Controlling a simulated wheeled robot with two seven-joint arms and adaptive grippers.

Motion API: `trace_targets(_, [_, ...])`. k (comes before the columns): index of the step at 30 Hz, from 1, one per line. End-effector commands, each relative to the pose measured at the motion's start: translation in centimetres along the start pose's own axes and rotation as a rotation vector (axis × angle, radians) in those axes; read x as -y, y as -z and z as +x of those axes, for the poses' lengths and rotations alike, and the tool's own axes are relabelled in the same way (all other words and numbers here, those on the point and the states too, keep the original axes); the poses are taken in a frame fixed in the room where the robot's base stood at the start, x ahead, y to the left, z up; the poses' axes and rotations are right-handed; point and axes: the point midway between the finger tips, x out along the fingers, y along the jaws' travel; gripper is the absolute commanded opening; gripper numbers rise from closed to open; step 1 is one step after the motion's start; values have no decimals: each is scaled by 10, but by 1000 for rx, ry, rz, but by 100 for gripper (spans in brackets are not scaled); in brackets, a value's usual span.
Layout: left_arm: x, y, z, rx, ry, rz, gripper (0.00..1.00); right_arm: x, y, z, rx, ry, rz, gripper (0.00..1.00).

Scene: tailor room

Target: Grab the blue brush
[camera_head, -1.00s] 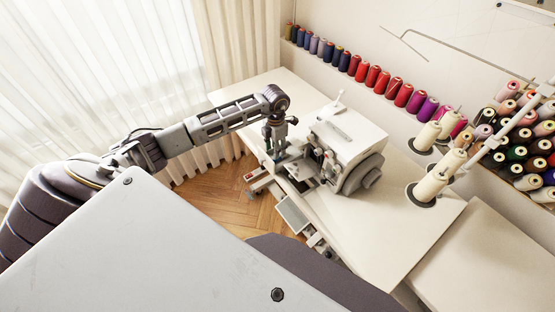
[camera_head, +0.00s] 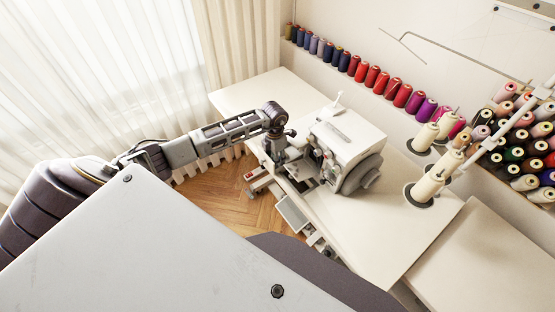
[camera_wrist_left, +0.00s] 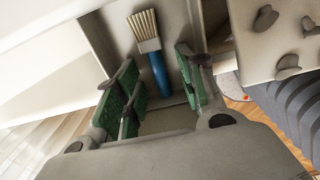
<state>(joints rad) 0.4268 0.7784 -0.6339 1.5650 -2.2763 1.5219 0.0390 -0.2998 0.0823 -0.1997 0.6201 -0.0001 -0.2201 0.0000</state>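The blue brush shows in the left wrist view, with pale bristles toward the top and a blue handle (camera_wrist_left: 159,74) running down between my fingers. My left gripper (camera_wrist_left: 157,88) is open, with one green-padded finger on each side of the handle. I see gaps between the pads and the handle. In the head view my left gripper (camera_head: 279,153) is pointed down by the left side of the white sewing machine (camera_head: 345,142); the brush cannot be made out there. My right gripper is not in view.
The sewing machine stands on a white table (camera_head: 385,225) right beside my left gripper. Cream thread cones (camera_head: 425,187) stand on the table to the right. Several coloured spools (camera_head: 373,75) line the wall. The table's far left end is bare.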

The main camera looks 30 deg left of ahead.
Motion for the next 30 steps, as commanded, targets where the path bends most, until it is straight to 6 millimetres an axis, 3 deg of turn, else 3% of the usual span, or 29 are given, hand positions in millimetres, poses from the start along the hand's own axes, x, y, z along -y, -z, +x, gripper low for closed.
trace_targets(8, [0, 0, 0, 0, 0, 0, 39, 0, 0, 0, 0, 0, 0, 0])
trace_targets(17, [0, 0, 0, 0, 0, 0, 3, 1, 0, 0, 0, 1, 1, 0])
trace_targets(30, [-1, 0, -3, 1, -1, 0, 2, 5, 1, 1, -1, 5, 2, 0])
